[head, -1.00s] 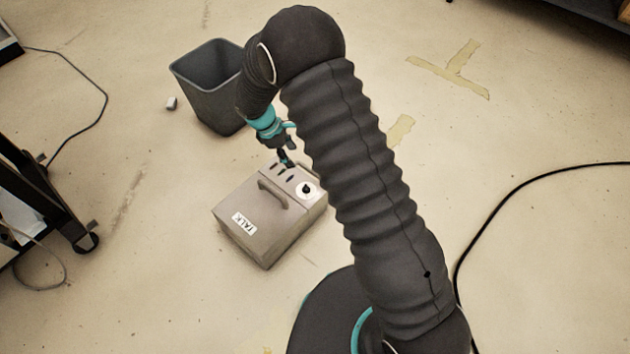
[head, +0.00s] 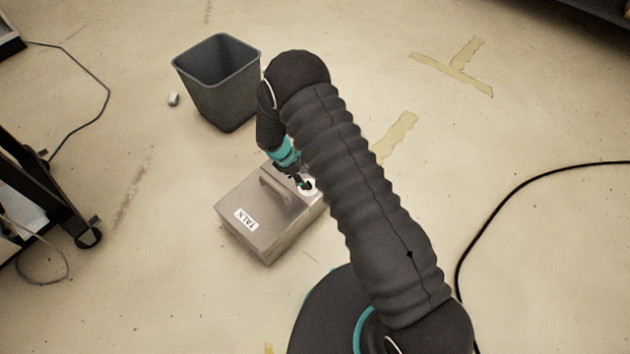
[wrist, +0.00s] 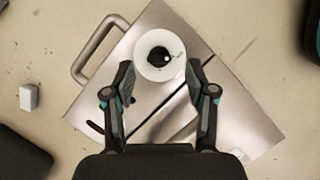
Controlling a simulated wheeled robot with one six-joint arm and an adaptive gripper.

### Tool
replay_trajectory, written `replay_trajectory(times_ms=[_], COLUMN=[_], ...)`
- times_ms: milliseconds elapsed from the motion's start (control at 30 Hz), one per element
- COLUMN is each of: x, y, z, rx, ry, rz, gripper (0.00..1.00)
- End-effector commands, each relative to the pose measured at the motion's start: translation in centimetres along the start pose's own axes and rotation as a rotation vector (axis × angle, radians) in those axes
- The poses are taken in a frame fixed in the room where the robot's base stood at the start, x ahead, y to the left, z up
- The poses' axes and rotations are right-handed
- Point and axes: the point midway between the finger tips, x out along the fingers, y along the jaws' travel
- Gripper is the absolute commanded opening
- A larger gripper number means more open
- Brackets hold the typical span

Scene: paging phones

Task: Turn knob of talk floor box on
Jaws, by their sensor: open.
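The talk floor box (head: 262,233) is a grey metal case with a carry handle (head: 276,191) and a white TALK label (head: 246,219). It stands on the floor left of my arm. Its black knob sits on a round white dial (head: 310,184), partly hidden by my gripper (head: 303,183) in the head view. In the wrist view the knob (wrist: 159,57) lies just beyond and between the fingertips of my gripper (wrist: 160,72). The fingers are open on either side of the dial's lower part. I cannot tell whether they touch it.
A dark grey bin (head: 222,95) stands behind the box, with a small white block (head: 174,99) to its left. A black wheeled frame (head: 50,200) is at the left. A black cable (head: 500,205) crosses the floor at right. Floor in front of the box is clear.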

Motion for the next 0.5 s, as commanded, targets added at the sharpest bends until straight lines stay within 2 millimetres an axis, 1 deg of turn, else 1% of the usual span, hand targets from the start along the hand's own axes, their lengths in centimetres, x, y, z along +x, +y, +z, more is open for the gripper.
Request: replay_trajectory(times_ms=[33, 100, 200, 333, 500], x=[0.8, 1.6, 2.4, 2.9, 3.0], y=[0.0, 0.0, 0.0, 0.0, 0.0], z=[0.0, 0.0, 0.0, -0.1, -0.1], rx=[0.001, 0.002, 0.001, 0.0, 0.0], ry=[0.0, 0.0, 0.0, 0.001, 0.001], rz=[-0.002, -0.002, 0.0, 0.001, 0.001], gripper=[0.56, 0.56, 0.56, 0.56, 0.56])
